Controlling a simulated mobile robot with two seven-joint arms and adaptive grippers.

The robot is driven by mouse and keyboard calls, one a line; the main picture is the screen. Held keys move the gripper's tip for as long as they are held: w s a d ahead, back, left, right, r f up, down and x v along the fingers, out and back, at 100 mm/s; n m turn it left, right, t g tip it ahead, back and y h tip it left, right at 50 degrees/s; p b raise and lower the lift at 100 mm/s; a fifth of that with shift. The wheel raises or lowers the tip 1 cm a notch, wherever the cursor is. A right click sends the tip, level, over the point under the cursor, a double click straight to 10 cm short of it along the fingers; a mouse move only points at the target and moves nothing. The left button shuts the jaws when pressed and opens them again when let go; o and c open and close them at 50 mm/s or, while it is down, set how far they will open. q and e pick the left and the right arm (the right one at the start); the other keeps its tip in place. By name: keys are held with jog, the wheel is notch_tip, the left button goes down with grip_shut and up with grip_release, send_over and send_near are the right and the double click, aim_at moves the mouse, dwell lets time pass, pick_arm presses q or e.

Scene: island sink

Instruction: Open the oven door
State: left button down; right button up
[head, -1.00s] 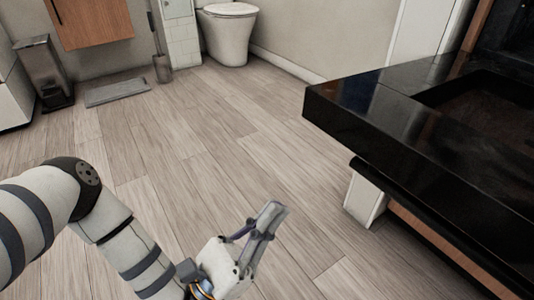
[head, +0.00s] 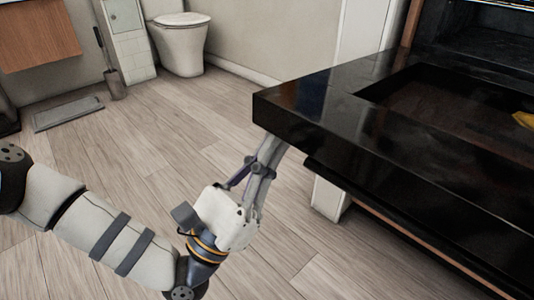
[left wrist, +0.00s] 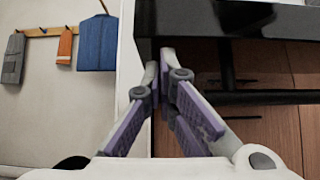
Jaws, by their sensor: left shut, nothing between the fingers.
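My left gripper (head: 270,148) is shut and empty. My right gripper is not in view.
A toilet (head: 181,45) and grey mat (head: 68,113) are at the back. The wooden floor (head: 130,160) between is open.

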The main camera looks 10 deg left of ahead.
aim_at(270, 97)
pick_arm(q)
jog(key=shift+g+y, duration=0.5)
jog(key=shift+g, duration=0.1)
notch_tip(270, 97, up, 8)
jog(key=p, duration=0.7)
jog(key=shift+d+r, duration=0.1)
jog(key=shift+r, duration=0.05)
jog(key=shift+w+r+p, duration=0.1)
jog(key=shift+r+p, duration=0.05)
jog(key=shift+p, duration=0.15)
jog(key=shift+f, duration=0.2)
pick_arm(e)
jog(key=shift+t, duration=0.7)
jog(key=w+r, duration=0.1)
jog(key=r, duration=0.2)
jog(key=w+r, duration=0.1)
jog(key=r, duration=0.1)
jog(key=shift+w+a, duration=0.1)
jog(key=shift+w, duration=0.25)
